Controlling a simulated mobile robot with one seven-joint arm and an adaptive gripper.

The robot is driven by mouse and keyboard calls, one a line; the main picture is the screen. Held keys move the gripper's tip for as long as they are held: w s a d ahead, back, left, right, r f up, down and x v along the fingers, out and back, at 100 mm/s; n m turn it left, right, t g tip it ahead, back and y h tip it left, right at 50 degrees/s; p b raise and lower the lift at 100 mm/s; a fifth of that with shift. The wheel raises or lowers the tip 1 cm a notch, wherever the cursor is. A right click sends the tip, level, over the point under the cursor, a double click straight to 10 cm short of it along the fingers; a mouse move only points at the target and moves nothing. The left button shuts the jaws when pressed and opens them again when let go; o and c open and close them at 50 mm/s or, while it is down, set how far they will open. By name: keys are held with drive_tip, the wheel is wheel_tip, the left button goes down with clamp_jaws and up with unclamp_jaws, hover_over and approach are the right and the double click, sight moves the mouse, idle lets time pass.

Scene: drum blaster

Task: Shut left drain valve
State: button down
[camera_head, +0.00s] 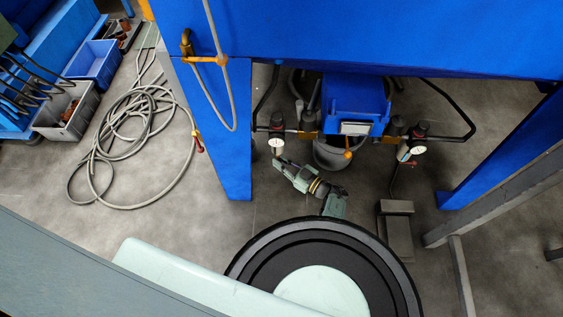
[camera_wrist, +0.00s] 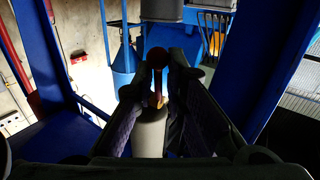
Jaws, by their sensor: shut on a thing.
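In the head view my gripper (camera_head: 278,161) reaches up and left to just below the left pressure gauge (camera_head: 277,142). The valve is mostly hidden there by the gripper and gauge. The exact angle of the handle is hard to tell.
A right gauge (camera_head: 418,149) hangs across from the left one, with a blue box (camera_head: 355,104) and grey bucket (camera_head: 331,156) between them. A blue leg (camera_head: 226,150) stands close left of my gripper. A coiled hose (camera_head: 120,140) lies on the floor at left.

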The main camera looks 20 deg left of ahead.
drive_tip(key=shift+w+d+r, duration=0.1)
drive_tip(key=shift+w+r, duration=0.05)
drive_tip(key=shift+r, duration=0.05)
drive_tip(key=shift+w+d+r+n+t+h+p, duration=0.2)
drive_tip(key=shift+r+n+h+p, duration=0.65)
drive_tip(key=shift+h+p, duration=2.35)
drive_tip(key=shift+w+d+r+n+h+p, duration=0.1)
drive_tip(key=shift+d+r+n+h+p, duration=0.7)
drive_tip(key=shift+p, duration=4.4)
drive_tip(key=shift+w+a+r+n+t+h+p, duration=0.15)
drive_tip(key=shift+r+n+h+p, duration=0.25)
drive_tip(key=shift+n+h+p, duration=1.95)
drive_tip(key=m+p, duration=0.2)
drive_tip(key=p, duration=0.1)
drive_tip(key=shift+h+p, duration=0.25)
drive_tip(key=shift+p, duration=0.15)
drive_tip(key=c, duration=2)
unclamp_jaws()
drive_tip(key=o, duration=0.4)
drive_tip(key=shift+s+f, duration=0.1)
drive_tip(key=shift+o, duration=0.3)
drive_tip(key=shift+s, duration=0.1)
